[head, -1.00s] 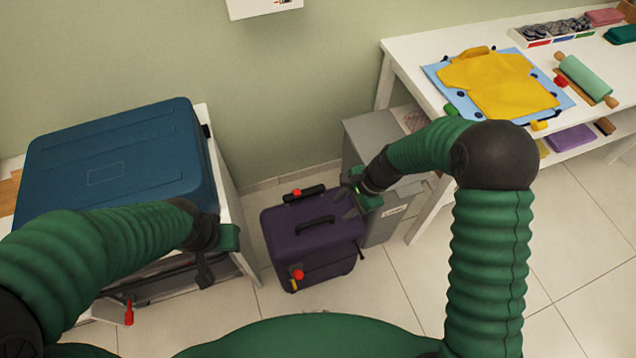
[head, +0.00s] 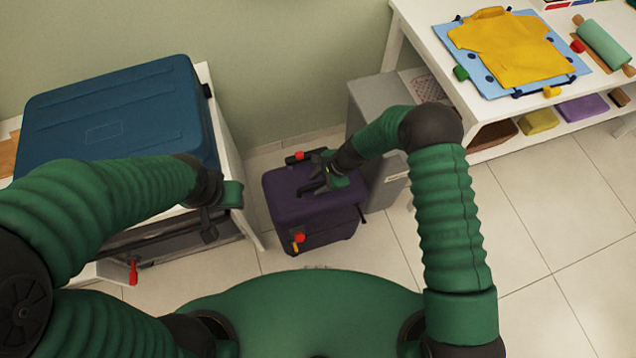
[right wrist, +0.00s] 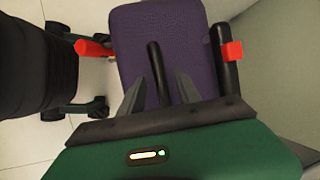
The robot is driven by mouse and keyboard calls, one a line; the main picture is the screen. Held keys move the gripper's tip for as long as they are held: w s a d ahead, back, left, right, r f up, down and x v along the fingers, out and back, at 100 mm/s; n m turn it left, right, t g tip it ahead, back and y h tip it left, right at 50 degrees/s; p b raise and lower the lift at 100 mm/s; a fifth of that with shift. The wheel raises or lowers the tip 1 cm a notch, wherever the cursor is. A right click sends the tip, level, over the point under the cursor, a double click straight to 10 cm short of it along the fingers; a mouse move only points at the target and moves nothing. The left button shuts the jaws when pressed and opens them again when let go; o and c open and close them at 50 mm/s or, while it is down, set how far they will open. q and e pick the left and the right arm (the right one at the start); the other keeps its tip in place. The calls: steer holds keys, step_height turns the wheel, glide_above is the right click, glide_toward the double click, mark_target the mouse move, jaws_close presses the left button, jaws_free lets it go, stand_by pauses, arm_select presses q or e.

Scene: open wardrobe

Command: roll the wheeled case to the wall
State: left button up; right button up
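The purple wheeled case (head: 310,228) stands upright on the tiled floor near the wall (head: 283,95), with a visible strip of floor between them. My right gripper (head: 313,187) is over its top, at the black carry handle. In the right wrist view, the gripper (right wrist: 160,90) is open, with one finger on each side of the handle (right wrist: 155,62); I cannot tell whether they touch it. A black bar with a red clip (right wrist: 232,51) runs along one edge of the case (right wrist: 180,35). My left gripper (head: 222,208) is beside the white stand; its fingers are unclear.
A blue case (head: 110,110) lies on the white stand (head: 222,130) at left. A grey cabinet (head: 370,120) stands close on the right of the purple case. Right of it is a white table (head: 420,50) with a yellow shirt (head: 510,48). Floor at right is clear.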

steer(key=shift+a+f, duration=0.1)
steer(key=shift+f, duration=0.15)
steer(key=shift+r, duration=0.1)
jaws_close()
stand_by(1.2)
